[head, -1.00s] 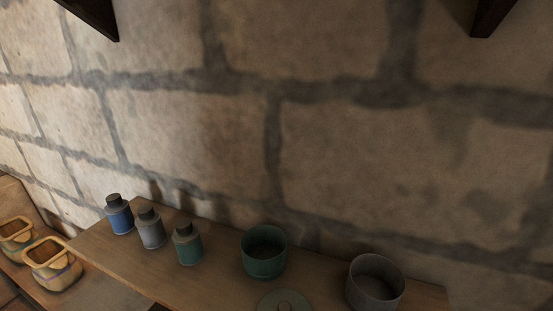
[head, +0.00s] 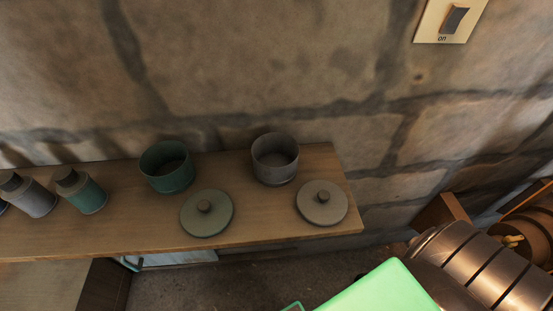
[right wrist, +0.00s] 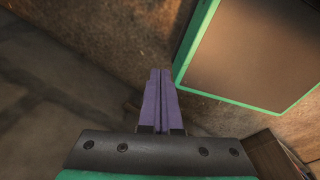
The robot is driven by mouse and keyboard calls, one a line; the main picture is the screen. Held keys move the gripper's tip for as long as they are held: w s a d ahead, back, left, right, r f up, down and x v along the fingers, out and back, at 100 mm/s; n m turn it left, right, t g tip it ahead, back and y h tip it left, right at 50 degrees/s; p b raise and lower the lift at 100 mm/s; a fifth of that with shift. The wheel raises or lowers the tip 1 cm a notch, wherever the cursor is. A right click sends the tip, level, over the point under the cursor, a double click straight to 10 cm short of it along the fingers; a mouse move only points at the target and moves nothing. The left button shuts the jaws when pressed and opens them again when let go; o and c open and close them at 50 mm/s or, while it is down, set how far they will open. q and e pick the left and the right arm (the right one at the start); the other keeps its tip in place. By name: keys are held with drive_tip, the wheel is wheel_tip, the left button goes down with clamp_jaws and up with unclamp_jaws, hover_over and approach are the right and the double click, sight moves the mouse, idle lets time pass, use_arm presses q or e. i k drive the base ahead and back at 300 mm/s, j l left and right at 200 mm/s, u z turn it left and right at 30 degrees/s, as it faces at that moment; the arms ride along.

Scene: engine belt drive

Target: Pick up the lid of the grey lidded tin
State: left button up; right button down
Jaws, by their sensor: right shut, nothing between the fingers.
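The grey tin (head: 287,172) stands open on the wooden shelf (head: 120,225), near its right end. A grey round lid with a knob (head: 335,212) lies flat on the shelf in front and to the right of it. A second, greenish-grey lid (head: 192,220) lies in front of the open green tin (head: 165,182). My right gripper (right wrist: 160,72) shows in the right wrist view, its purple fingers shut together and empty. It is away from the lids, none of which show in that view. My left gripper is not in view.
A stone wall with a switch (head: 454,20) marked "on" is behind. Ribbed copper-coloured machinery (head: 475,262) is at lower right. A green-edged panel (right wrist: 255,50) is beside my right fingers.

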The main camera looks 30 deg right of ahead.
sight(320, 203)
drive_tip(key=k+z, duration=0.15)
drive_tip(key=z, duration=1.05)
